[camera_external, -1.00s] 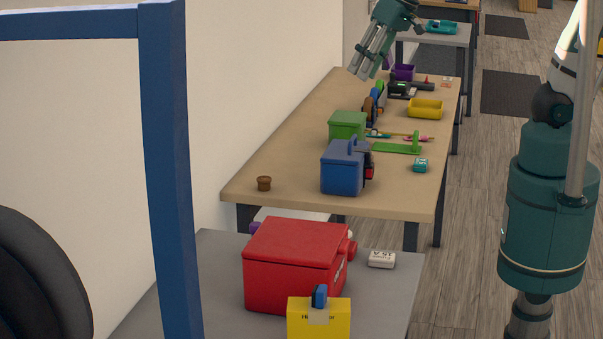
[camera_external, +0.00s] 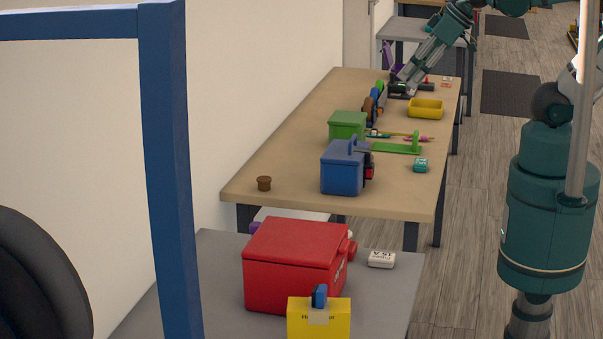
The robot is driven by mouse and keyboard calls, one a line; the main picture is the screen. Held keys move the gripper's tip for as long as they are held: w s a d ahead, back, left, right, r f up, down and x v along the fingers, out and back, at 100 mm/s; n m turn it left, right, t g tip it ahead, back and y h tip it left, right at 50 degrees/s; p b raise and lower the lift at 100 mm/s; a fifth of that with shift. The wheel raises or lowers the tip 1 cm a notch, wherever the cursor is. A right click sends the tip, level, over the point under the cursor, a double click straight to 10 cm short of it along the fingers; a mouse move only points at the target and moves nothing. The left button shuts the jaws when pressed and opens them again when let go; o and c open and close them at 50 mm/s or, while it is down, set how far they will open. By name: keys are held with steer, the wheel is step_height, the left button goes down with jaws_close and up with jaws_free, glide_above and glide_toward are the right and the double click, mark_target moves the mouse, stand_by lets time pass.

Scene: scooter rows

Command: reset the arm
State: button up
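My arm reaches in from the upper right over the far end of the wooden table (camera_external: 290,165). My gripper (camera_external: 401,82) points down and to the left, low near the dark items there. It is small and far away, so I cannot tell whether its fingers are open or shut, or whether they touch anything. A purple container (camera_external: 387,54) shows just left of my gripper and is partly hidden by it.
A red box (camera_external: 292,265) is on the grey table in front. A blue post (camera_external: 168,170) crosses the left.

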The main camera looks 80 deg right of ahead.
stand_by(0.3)
steer(key=shift+f+b, duration=1.15)
stand_by(0.6)
